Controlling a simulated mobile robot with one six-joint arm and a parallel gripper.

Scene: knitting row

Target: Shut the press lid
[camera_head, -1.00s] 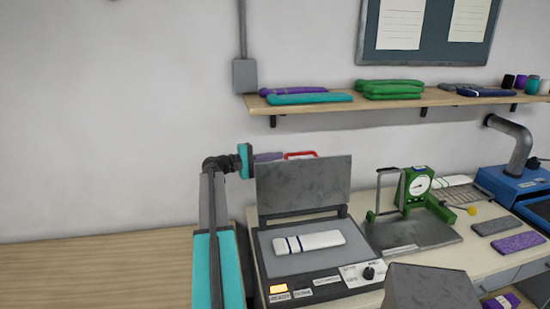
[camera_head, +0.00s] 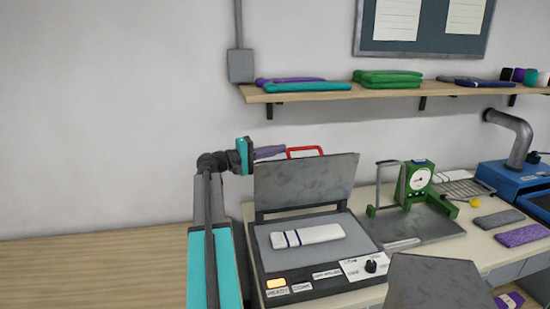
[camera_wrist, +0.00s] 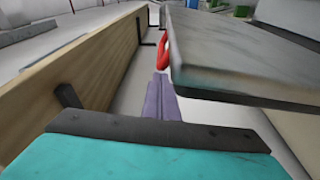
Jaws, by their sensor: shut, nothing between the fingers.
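The press (camera_head: 277,263) stands on the table with its grey lid (camera_head: 305,180) raised, upright at the back. A red handle (camera_head: 305,150) shows at the lid's top edge. A white folded piece with dark stripes (camera_head: 308,235) lies on the press bed. My gripper (camera_head: 270,152) is at the lid's upper left, its purple fingers shut and empty, pointing right behind the lid. In the wrist view the purple fingers (camera_wrist: 161,98) point forward just left of the lid (camera_wrist: 240,60), with the red handle (camera_wrist: 164,50) ahead. I cannot tell whether they touch the lid.
A wooden shelf (camera_head: 350,91) with folded knits runs along the wall behind and above; in the wrist view its board (camera_wrist: 100,60) is close on the left. A green dial gauge device (camera_head: 415,180) stands right of the press. The wooden surface at left is clear.

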